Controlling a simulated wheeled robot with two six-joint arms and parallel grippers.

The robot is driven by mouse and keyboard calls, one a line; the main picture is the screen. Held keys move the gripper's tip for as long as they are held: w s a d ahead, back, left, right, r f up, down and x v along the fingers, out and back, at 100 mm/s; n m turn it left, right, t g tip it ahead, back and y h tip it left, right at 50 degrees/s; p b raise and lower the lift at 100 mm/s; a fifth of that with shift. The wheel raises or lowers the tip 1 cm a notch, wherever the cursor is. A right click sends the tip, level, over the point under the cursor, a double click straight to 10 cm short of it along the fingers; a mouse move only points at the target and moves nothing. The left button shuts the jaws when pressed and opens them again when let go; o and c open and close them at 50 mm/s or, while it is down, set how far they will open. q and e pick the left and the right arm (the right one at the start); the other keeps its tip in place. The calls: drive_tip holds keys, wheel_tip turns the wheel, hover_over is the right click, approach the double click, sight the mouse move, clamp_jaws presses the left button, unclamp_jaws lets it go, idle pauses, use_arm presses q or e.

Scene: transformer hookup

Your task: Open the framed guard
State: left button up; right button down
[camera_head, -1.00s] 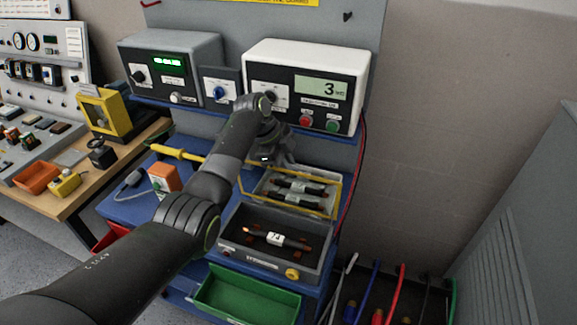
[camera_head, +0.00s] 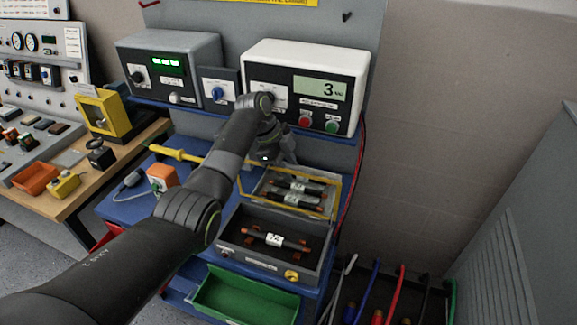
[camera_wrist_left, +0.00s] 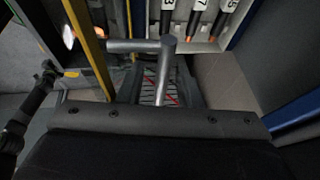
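The framed guard (camera_head: 338,190) is a thin yellow frame around a clear pane, over a grey tray on the blue bench. Fuses with white labels lie behind it. My left gripper (camera_head: 268,158) is at the guard's upper left corner, partly hidden by its own wrist. In the left wrist view a yellow bar (camera_wrist_left: 88,45) of the frame rises at left. A grey metal rod with a bend (camera_wrist_left: 160,62) stands in front of the wrist, and numbered fuses (camera_wrist_left: 197,18) show behind it. I cannot make out the fingertips or whether they touch the rod. My right gripper is in neither view.
A front tray (camera_head: 245,256) holds a labelled fuse, with a green bin (camera_head: 245,297) below. A white meter box (camera_head: 268,60) reading 3 and a grey box (camera_head: 185,50) stand behind. A yellow-handled tool (camera_head: 175,153) and orange box (camera_head: 162,176) lie left. Cables hang at right.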

use_arm(q)
drive_tip(key=b+v, duration=0.2)
drive_tip(key=v, duration=1.5)
drive_tip(key=shift+r, duration=0.25)
drive_tip(key=shift+a, duration=0.2)
